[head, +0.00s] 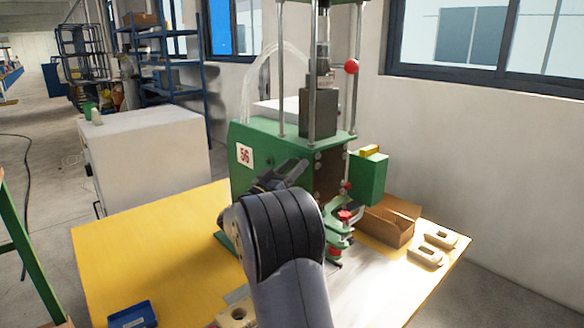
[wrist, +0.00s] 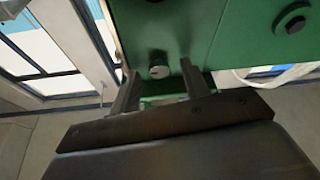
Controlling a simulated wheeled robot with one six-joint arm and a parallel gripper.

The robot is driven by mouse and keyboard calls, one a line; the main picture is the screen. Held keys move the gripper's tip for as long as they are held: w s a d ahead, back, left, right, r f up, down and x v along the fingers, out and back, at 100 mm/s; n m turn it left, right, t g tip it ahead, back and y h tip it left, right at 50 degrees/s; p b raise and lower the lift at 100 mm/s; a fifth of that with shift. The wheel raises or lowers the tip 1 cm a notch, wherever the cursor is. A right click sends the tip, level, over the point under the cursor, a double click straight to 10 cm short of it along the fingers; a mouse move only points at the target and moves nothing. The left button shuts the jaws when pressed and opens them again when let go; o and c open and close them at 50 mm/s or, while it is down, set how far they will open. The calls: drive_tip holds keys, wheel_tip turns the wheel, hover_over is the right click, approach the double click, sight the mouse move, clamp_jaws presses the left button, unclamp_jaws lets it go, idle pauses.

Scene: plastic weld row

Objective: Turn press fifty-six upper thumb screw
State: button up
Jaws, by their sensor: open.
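The green press (head: 285,135) with a "56" label (head: 244,155) stands on the yellow table. In the head view my gripper (head: 287,172) is in front of the press, with my arm hiding part of its lower body. In the wrist view the fingers of my gripper (wrist: 160,76) are open and spread apart. A round grey screw head (wrist: 159,66) on the green face shows between the fingertips, with gaps on both sides. I cannot tell from this view whether it is the upper thumb screw. Small round screws (head: 317,155) show on the press edge in the head view.
A green box (head: 369,178) juts from the press's right side. A cardboard box (head: 390,222) and pale blocks (head: 426,256) lie on the right of the table (head: 150,235). A blue tray (head: 133,315) is at the front left.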

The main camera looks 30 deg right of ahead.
drive_tip(key=shift+c, duration=0.4)
clamp_jaws()
drive_tip(key=shift+f+m+g+b, duration=0.15)
drive_tip(key=shift+m+g+b, duration=0.25)
drive_tip(key=shift+m, duration=0.1)
